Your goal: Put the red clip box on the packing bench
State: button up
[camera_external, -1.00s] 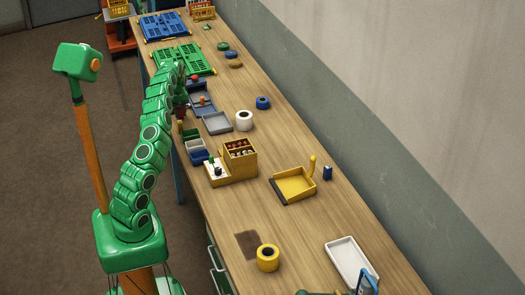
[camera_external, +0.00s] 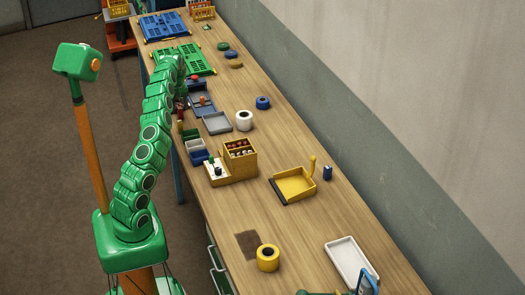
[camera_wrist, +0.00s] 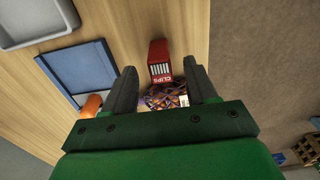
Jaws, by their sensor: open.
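The red clip box (camera_wrist: 160,52), with white "CLIPS" lettering, shows in the wrist view ahead of my gripper (camera_wrist: 160,68). My gripper is open, its two dark fingers either side of the box's near end. I cannot tell whether they touch it. A tangle of multicoloured, wire-like pieces (camera_wrist: 165,97) shows just below the box, between the fingers. The packing bench (camera_external: 290,145) is the long wooden table; its wood (camera_wrist: 110,30) is behind the box in the wrist view. In the external view a small red shape (camera_external: 181,106) is at the bench's left edge, below my arm's end.
A blue tray (camera_wrist: 75,72) and an orange object (camera_wrist: 92,104) lie left of the fingers. A grey tray (camera_external: 217,123), white roll (camera_external: 243,120) and yellow organizer (camera_external: 240,160) stand nearby. The bench's right side has free room.

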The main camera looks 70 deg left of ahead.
aim_at(180, 108)
notch_tip(180, 108, up, 8)
jog(key=shift+f, duration=0.2)
